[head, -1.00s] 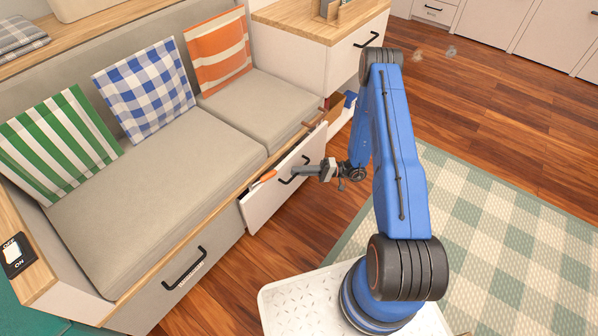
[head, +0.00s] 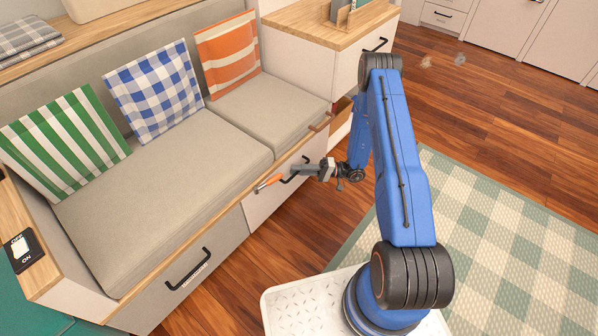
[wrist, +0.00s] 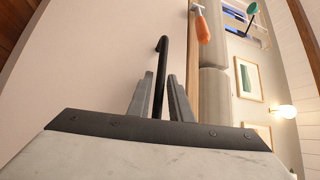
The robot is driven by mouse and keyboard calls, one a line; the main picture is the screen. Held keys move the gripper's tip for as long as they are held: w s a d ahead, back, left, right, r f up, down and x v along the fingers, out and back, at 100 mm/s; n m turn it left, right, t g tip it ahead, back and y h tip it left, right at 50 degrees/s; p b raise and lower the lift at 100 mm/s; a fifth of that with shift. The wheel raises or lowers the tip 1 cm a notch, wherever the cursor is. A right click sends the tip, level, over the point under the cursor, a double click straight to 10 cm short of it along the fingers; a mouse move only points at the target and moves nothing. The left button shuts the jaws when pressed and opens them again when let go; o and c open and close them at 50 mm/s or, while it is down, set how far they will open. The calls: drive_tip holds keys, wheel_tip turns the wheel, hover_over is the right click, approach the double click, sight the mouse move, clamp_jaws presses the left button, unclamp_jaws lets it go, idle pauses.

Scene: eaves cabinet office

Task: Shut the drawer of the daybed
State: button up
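The daybed (head: 60,262) has a pale drawer front (head: 262,208) at its right end, close under the wooden edge. I cannot tell whether it sits fully flush. Its black bar handle (head: 287,178) also shows in the wrist view (wrist: 163,60). My gripper (head: 294,171) is at this handle. In the wrist view its two grey fingers (wrist: 161,82) stand apart on either side of the bar, with narrow gaps. An orange-handled tool (head: 268,182) lies at the top of the drawer front; it also shows in the wrist view (wrist: 202,28).
A second daybed drawer handle (head: 188,270) is at the left. A brown bar-like thing (head: 320,122) is at the cushion's right end. A white cabinet (head: 300,62) stands beyond. Wooden floor (head: 275,250) in front is clear; a checked rug (head: 480,235) lies right.

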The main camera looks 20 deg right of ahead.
drive_tip(key=shift+f, duration=0.15)
drive_tip(key=v, duration=1.7)
drive_tip(key=shift+d, duration=0.25)
drive_tip(key=shift+r, duration=0.2)
drive_tip(key=s+a+r+n+g+h, duration=0.1)
drive_tip(key=s+a+r+g+h, duration=0.15)
drive_tip(key=r, duration=0.85)
drive_tip(key=s+a+r+n+g+h, duration=0.1)
drive_tip(key=s+a+r+g+h, duration=0.2)
drive_tip(key=r, duration=0.8)
drive_tip(key=s+a+r+n+g+h, duration=0.1)
drive_tip(key=s+a+r+g+h, duration=0.2)
drive_tip(key=r, duration=0.8)
drive_tip(key=s+r+m+t+h, duration=0.1)
drive_tip(key=s+r+t+h, duration=0.4)
drive_tip(key=s+r, duration=0.4)
drive_tip(key=s+r+m+t+h, duration=0.1)
drive_tip(key=s+r+t+h, duration=0.4)
drive_tip(key=s, duration=1.2)
drive_tip(key=shift+r+m+h, duration=0.4)
drive_tip(key=shift+r+h, duration=0.05)
drive_tip(key=shift+r, duration=1.6)
